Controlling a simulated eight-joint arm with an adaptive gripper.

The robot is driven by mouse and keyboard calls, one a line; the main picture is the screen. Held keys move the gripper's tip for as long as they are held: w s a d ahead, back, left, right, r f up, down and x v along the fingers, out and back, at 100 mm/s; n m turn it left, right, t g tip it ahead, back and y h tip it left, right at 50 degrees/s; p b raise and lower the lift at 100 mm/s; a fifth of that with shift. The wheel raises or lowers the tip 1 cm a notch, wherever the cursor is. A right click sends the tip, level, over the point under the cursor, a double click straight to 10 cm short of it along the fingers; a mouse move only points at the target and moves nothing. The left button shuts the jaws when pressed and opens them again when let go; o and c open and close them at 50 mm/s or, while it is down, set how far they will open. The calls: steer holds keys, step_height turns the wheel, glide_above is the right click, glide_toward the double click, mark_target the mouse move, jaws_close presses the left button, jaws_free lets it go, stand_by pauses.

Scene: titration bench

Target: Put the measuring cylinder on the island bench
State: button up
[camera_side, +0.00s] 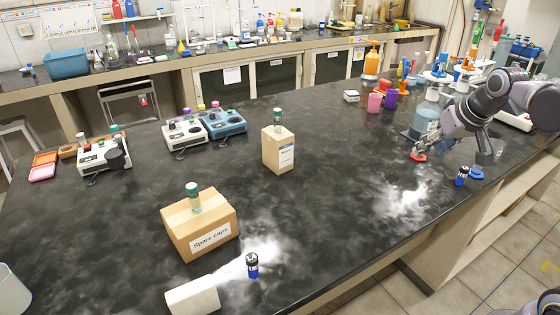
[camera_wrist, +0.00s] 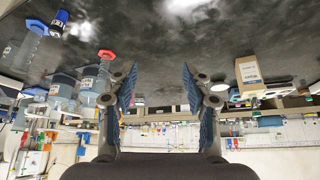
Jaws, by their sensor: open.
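My gripper (camera_wrist: 157,82) is open and empty, with nothing between its blue-padded fingers in the wrist view, which is upside down. A clear measuring cylinder with a red hexagonal base (camera_wrist: 106,54) stands just left of the fingers there, apart from them in that view. In the side view its red base (camera_side: 418,157) shows at the right of the dark bench, and my arm partly covers it. A second clear cylinder with a blue base (camera_wrist: 38,27) is farther left in the wrist view. Its blue base (camera_side: 476,174) also shows in the side view.
A small dark vial (camera_side: 462,176) stands near the bench's front edge. Pink (camera_side: 375,103) and purple (camera_side: 390,100) cups and beakers stand behind. A brown box (camera_side: 278,150) and a Spare caps box (camera_side: 200,225) are left. The middle of the island bench (camera_side: 335,190) is clear.

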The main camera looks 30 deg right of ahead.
steer(key=s+a+f+n+y, duration=0.1)
steer(key=s+a+f+n, duration=0.1)
steer(key=a, duration=0.4)
steer(key=s+a+f+n+t+y, duration=0.1)
steer(key=s+a+f+n, duration=0.1)
steer(key=s+a+f, duration=0.2)
steer(key=a, duration=0.3)
stand_by(0.6)
